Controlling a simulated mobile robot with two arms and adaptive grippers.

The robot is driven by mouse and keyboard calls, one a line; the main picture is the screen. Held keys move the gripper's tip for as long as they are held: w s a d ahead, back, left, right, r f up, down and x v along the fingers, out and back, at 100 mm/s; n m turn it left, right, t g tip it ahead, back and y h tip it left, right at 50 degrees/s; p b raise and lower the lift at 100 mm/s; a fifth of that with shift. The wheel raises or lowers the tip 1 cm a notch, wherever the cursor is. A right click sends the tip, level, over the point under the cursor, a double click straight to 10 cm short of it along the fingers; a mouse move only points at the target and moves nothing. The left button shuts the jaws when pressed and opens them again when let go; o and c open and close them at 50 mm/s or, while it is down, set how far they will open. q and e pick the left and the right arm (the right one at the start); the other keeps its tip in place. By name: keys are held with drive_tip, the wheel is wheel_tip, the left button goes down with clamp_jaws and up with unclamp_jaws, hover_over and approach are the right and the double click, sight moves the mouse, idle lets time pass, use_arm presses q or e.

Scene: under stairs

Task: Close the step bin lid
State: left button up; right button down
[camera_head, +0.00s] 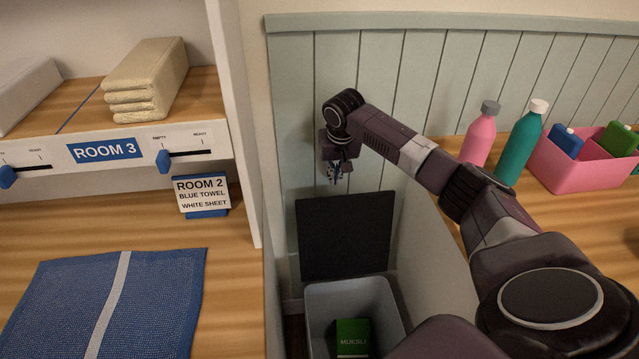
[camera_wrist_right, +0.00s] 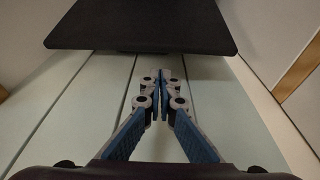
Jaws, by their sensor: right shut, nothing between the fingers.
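The step bin (camera_head: 353,297) is a grey open bin in the gap between two wooden counters. Its black lid (camera_head: 345,236) stands up, tilted back toward the panelled wall. A green box marked MUESLI (camera_head: 352,338) is inside the bin. My right gripper (camera_head: 335,176) is above the lid's top edge, close to the wall panels, pointing down. In the right wrist view its fingers (camera_wrist_right: 160,78) are shut and empty, and the lid (camera_wrist_right: 140,25) shows beyond the fingertips, apart from them as far as I can tell. My left gripper is not in view.
A pink bottle (camera_head: 479,135), a teal bottle (camera_head: 522,143) and a pink caddy (camera_head: 570,172) stand on the right counter. A blue towel (camera_head: 60,300) lies on the left counter. A white upright panel (camera_head: 238,120) borders the gap on the left.

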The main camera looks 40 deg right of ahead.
sight(333, 193)
drive_tip(key=x, duration=0.9)
drive_tip(key=shift+d+f, duration=0.15)
drive_tip(key=shift+d, duration=0.05)
drive_tip(key=shift+w, duration=0.1)
